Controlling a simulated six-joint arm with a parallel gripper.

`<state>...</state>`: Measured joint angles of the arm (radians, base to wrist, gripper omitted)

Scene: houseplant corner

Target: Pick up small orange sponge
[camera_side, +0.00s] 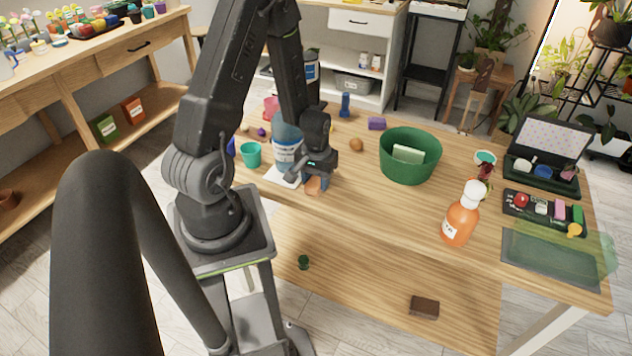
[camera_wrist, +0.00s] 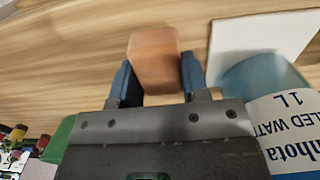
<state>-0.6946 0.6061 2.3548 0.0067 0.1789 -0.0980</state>
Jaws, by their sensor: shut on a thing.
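The small orange sponge (camera_wrist: 153,60) shows in the wrist view as an orange-brown block between the two blue fingertips. My gripper (camera_wrist: 155,82) is shut on it, with one finger against each side. In the side view, the sponge (camera_side: 313,185) is a small orange patch below my gripper (camera_side: 308,178), near the table's front left edge. Much of it is hidden there by the gripper. I cannot tell whether the sponge touches the table.
A labelled bottle (camera_side: 286,150) stands on a white tile (camera_side: 274,178) close beside my gripper. A teal cup (camera_side: 251,154) is left of it. The table's front middle is clear.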

